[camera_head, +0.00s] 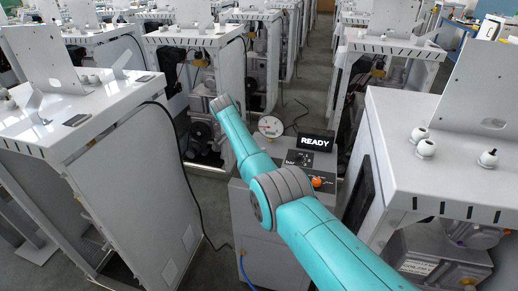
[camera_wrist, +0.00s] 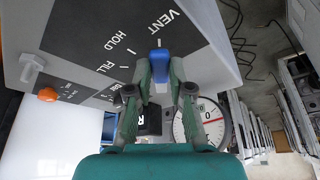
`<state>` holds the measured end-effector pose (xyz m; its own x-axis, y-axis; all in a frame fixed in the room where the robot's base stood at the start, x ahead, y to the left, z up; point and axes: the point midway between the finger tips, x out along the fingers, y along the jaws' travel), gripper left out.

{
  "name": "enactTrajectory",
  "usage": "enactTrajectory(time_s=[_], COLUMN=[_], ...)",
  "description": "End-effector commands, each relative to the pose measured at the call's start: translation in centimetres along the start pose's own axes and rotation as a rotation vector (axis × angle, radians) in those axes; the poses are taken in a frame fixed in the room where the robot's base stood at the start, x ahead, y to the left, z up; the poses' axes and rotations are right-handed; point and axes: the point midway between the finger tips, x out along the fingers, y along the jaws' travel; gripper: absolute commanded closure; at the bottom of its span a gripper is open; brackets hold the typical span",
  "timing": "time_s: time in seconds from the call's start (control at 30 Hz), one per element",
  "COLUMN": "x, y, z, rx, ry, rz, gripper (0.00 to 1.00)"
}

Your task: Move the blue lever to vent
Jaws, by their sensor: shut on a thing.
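The blue lever (camera_wrist: 160,58) is in the upper middle of the wrist view, on a dark panel (camera_wrist: 90,38) printed VENT, HOLD and FILL. Its blue end lies just below the word VENT, to the right of HOLD and FILL. My gripper (camera_wrist: 160,76) is shut on the lever, one finger on each side of it. The lever's lower part and pivot are partly hidden by the fingers. In the head view, the grey dispenser cabinet (camera_head: 246,215) stands in the middle, and my teal arm crosses it. Neither lever nor fingers can be made out there.
A round gauge (camera_wrist: 203,122) sits close beside the right finger. An orange knob (camera_head: 318,182) and a READY display (camera_head: 316,142) are on the cabinet top. White frames stand left (camera_head: 95,118) and right (camera_head: 385,130). A black cable hangs at the left frame.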

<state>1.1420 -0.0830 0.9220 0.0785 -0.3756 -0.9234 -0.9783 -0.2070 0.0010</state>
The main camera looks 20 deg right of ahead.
Motion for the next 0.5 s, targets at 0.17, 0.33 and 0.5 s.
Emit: enactTrajectory(time_s=[0.17,0.33,0.5], x=[-0.25,-0.24,-0.22], y=[-0.19,-0.19,-0.18], z=[0.50,0.46,0.42], rx=[0.004,0.004,0.004], ry=[-0.002,-0.002,-0.002], rz=[-0.001,-0.002,-0.002], gripper=[1.00,1.00,0.57])
